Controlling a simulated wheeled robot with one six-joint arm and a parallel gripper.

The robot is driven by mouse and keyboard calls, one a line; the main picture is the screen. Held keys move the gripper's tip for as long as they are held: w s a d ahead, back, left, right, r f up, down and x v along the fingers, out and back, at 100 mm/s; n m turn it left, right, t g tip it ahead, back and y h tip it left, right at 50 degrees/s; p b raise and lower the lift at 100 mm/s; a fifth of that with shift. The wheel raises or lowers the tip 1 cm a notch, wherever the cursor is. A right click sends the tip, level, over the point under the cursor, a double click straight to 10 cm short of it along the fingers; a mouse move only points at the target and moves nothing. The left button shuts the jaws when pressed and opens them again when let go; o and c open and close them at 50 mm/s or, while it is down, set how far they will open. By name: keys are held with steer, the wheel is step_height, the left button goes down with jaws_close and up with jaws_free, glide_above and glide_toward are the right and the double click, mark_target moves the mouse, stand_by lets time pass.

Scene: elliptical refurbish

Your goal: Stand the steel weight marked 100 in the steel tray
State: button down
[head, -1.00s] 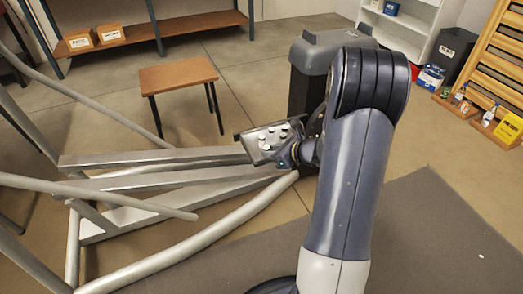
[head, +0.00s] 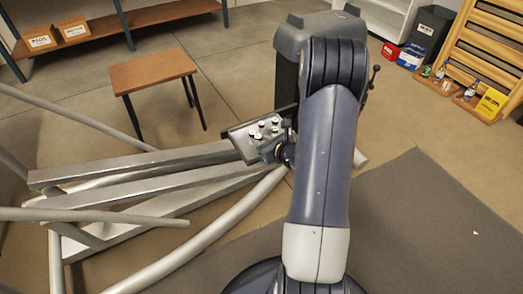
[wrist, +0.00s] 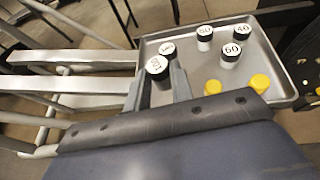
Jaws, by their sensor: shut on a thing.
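The steel tray (wrist: 268,66) fills the upper right of the wrist view and appears small in the head view (head: 238,140). My gripper (wrist: 166,82) is shut on a white weight with a black-rimmed top (wrist: 158,68), whose tilted mark looks like 100. It is over the tray's near left part; I cannot tell whether its base touches the tray floor. A similar weight (wrist: 168,50) stands just beyond it, its mark hard to read. In the head view my gripper (head: 276,150) is at the tray's right side, partly hidden by my arm.
Weights marked 50 (wrist: 205,38), 40 (wrist: 240,34) and 60 (wrist: 231,55) stand in the tray. Yellow-topped pieces (wrist: 260,83) stand at its near side. Silver elliptical rails (head: 150,165) lie left of the tray. A small wooden table (head: 152,70) stands behind.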

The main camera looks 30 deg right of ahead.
steer(key=shift+f+b, duration=0.5)
steer(key=shift+f, duration=1.2)
steer(key=shift+f+b, duration=0.25)
steer(key=shift+b, duration=0.05)
steer(key=c, duration=1.2)
jaws_free()
steer(key=shift+r, duration=0.1)
steer(key=shift+c, duration=0.2)
steer(key=shift+r+p, duration=0.15)
steer(key=shift+p, duration=0.15)
steer(key=shift+s+r, duration=0.15)
steer(key=shift+s, duration=0.1)
steer(key=p+v, duration=0.2)
steer(key=v, duration=0.9)
steer(key=shift+s, duration=0.2)
